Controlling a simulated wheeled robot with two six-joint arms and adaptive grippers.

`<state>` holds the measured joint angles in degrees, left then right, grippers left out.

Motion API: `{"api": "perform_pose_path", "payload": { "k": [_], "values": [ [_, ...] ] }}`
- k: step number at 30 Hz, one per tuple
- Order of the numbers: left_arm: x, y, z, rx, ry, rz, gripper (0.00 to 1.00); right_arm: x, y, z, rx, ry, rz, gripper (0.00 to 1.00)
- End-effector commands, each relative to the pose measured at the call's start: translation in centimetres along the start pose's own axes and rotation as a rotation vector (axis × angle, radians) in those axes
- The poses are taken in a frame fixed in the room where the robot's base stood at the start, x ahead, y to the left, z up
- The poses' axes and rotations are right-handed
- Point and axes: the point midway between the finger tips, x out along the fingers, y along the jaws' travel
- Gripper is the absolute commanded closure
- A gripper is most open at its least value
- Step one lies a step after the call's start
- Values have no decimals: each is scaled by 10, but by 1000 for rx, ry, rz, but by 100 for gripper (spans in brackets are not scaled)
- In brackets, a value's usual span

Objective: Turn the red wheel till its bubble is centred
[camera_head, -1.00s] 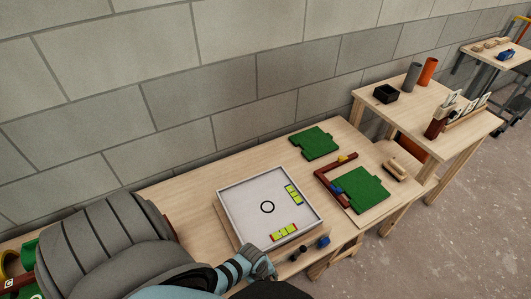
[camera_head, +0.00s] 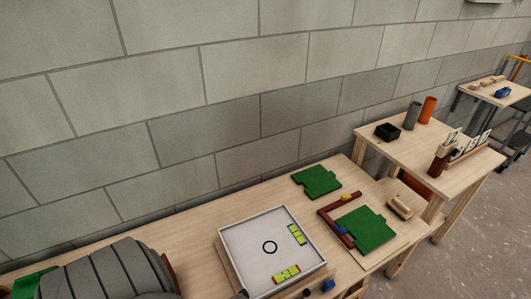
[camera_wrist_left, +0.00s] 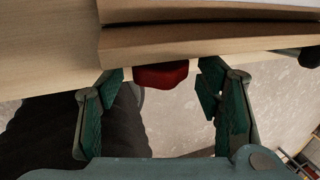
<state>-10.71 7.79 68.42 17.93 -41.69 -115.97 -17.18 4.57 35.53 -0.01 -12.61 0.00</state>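The red wheel (camera_wrist_left: 161,75) sticks out below the front wooden edge of the levelling table in the left wrist view. My left gripper (camera_wrist_left: 158,88) is open, with one finger on each side of the wheel and gaps visible on both sides. In the head view the white tray (camera_head: 245,250) carries two yellow-green bubble vials, one near its front edge (camera_head: 287,273) and one near its right edge (camera_head: 297,235). The bubbles are too small to place. The red wheel is not visible in the head view. My right gripper is not in view.
A blue knob (camera_head: 328,285) and a dark knob (camera_head: 306,293) sit at the front of the levelling table. Green plates (camera_head: 317,181) and a dark red angled batten (camera_head: 326,208) lie to the right on the bench. The grey block wall stands close behind.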

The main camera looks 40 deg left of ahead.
Motion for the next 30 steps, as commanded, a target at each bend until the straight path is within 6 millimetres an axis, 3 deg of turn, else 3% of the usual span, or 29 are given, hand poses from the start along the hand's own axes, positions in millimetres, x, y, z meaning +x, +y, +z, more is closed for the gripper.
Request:
{"api": "perform_pose_path", "payload": {
  "k": [9,13,21,24,30],
  "values": [
    [-8,0,0,0,1,0,40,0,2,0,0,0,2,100],
    [-33,0,0,1,-1,-2,40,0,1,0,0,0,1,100],
    [-103,1,1,2,-1,1,40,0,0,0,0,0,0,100],
    [-116,1,0,1,0,1,40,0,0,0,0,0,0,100],
    [-120,0,0,-1,0,1,40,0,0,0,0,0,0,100]
  ]
}}
